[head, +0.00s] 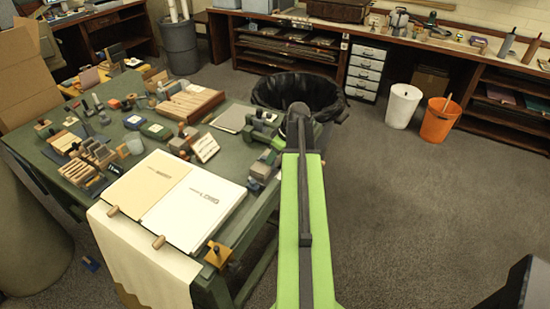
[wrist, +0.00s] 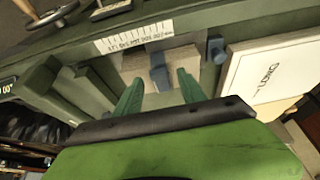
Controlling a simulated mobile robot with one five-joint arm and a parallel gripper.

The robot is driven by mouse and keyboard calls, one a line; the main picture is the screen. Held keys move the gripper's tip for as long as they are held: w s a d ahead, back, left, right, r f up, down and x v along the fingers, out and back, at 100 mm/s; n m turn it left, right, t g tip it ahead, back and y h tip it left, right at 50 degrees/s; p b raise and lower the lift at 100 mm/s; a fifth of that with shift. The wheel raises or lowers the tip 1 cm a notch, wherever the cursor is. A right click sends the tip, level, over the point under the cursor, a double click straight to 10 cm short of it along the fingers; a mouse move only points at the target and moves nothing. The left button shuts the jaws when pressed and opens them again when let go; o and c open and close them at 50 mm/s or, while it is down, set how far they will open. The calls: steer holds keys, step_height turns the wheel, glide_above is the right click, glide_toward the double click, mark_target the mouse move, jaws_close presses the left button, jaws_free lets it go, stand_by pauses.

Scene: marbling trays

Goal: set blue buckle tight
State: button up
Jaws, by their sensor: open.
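In the wrist view, a small blue-grey piece (wrist: 158,68), which looks like the blue buckle, sits over a pale grey block in a green frame. A second blue-grey piece (wrist: 216,50) shows to its right, beside a white panel. I cannot tell how tight either one is. My gripper (wrist: 159,79) is open, its two green fingers apart. The first piece appears between and beyond the fingertips; I cannot tell whether they touch it. In the head view my green arm hides the gripper, and I cannot make out the buckle.
A black-lined bin (head: 275,93) stands behind.

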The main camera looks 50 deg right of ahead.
jaws_close()
steer(key=b, duration=0.1)
steer(key=f+t+b, duration=0.1)
steer(key=b, duration=0.1)
steer(key=shift+s+f, duration=0.3)
steer(key=shift+s, duration=0.1)
steer(key=shift+t+b, duration=0.35)
steer(key=shift+t, duration=0.25)
steer(key=shift+r+y, duration=0.2)
steer(key=shift+y, duration=0.1)
jaws_free()
steer(key=shift+r, duration=0.1)
